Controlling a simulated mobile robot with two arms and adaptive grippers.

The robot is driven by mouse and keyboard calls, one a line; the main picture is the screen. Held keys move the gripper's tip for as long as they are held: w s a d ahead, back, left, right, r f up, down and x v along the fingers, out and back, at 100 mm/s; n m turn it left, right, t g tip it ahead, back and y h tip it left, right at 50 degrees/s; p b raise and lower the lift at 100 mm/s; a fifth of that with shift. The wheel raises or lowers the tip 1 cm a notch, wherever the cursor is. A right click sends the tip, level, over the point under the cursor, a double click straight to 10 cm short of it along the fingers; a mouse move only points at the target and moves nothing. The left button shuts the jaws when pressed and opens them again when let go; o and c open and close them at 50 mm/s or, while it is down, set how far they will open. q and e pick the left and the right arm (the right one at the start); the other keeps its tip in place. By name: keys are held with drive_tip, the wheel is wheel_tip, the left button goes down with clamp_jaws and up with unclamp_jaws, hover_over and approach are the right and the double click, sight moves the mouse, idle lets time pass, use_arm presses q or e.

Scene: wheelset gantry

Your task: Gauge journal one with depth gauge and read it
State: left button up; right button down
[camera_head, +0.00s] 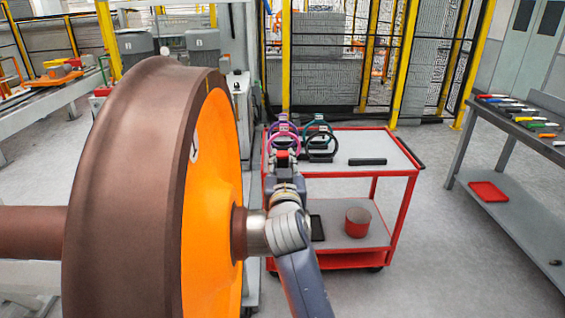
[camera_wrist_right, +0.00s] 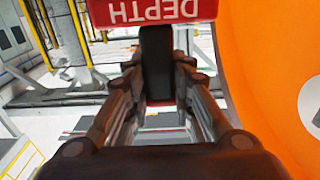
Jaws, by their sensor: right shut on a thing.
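My right gripper (camera_head: 286,168) is shut on the depth gauge (camera_wrist_right: 150,12). Its red block reads DEPTH, upside down in the wrist view, and its dark stem sits between the fingers (camera_wrist_right: 158,75). In the head view only a small red part of the gauge (camera_head: 283,153) shows beyond the gripper. The bare metal journal (camera_head: 257,232) sticks out of the orange wheel's hub, partly behind my right wrist. The gripper is beyond the journal, beside the wheel's orange face, and the gauge appears apart from the journal. No reading can be seen. My left gripper is not in view.
The large wheel (camera_head: 130,170) fills the left side. A red cart (camera_head: 385,148) carries several ring-shaped gauges (camera_head: 322,147) and a black bar (camera_head: 367,162); a red bin (camera_head: 357,222) is on its lower shelf. A tool bench (camera_head: 520,125) stands right, with clear floor between.

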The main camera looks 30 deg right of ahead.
drive_tip(key=shift+f+b, duration=0.6)
drive_tip(key=shift+f, duration=0.2)
idle(0.7)
drive_tip(key=shift+r, duration=0.1)
drive_tip(key=shift+r+p, duration=4.2)
drive_tip(key=shift+r, duration=0.35)
drive_tip(key=shift+f, duration=0.1)
